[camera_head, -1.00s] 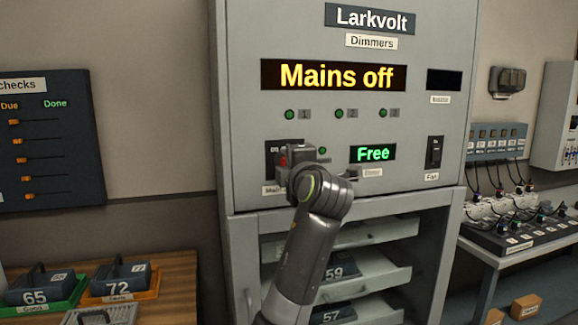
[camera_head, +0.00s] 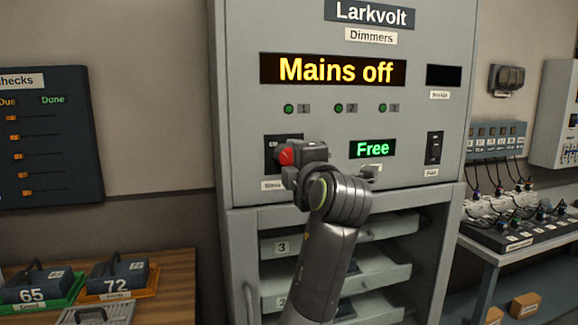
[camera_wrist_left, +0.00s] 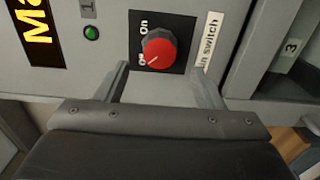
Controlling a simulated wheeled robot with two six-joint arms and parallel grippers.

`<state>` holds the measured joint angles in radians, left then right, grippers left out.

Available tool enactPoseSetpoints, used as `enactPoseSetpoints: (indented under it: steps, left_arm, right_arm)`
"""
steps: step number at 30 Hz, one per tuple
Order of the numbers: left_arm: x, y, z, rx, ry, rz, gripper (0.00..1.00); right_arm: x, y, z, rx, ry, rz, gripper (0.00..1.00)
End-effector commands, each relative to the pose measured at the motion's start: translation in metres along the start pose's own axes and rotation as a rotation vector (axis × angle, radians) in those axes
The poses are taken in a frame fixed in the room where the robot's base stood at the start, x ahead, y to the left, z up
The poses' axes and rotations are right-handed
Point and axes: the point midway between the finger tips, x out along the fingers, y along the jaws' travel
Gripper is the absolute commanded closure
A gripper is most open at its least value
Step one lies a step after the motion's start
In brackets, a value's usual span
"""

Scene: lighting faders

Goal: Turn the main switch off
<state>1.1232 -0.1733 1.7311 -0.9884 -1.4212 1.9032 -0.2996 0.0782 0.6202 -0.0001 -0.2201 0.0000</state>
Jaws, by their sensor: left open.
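The main switch is a red rotary knob (camera_head: 286,156) on a black plate at the lower left of the grey Larkvolt dimmer panel. In the left wrist view the knob (camera_wrist_left: 159,47) has its white mark turned toward the "Off" label. The panel display (camera_head: 335,70) reads "Mains off". My left gripper (camera_head: 300,160) is in front of the switch and partly covers its plate in the head view. In the wrist view its two open fingers (camera_wrist_left: 163,76) point at the plate, and the knob is beyond their tips, apart from them. My right gripper is not in view.
A black fader switch (camera_head: 434,148) and a green "Free" display (camera_head: 372,149) are on the same panel. Open shelves (camera_head: 375,265) lie below, partly hidden by my left arm. A wooden bench (camera_head: 170,270) with numbered packs stands left, a cable table (camera_head: 500,245) right.

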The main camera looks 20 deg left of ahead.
Motion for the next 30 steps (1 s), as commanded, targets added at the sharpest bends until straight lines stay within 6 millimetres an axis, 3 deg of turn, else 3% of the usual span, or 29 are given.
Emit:
enactPoseSetpoints:
  steps: [6, 14, 21, 30]
  left_arm:
    - [-0.052, -0.003, 0.001, -0.005, -0.006, 0.000, 0.38]
    - [-0.099, -0.006, 0.000, -0.004, -0.004, 0.002, 0.38]
    - [-0.113, -0.004, 0.000, -0.001, 0.001, 0.003, 0.38]
    - [-0.123, -0.001, 0.000, 0.000, 0.001, 0.000, 0.38]
  right_arm:
    - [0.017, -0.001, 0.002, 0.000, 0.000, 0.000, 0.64]
    - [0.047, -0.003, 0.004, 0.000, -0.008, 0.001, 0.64]
    - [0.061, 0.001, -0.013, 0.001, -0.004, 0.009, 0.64]
    - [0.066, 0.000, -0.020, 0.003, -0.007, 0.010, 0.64]
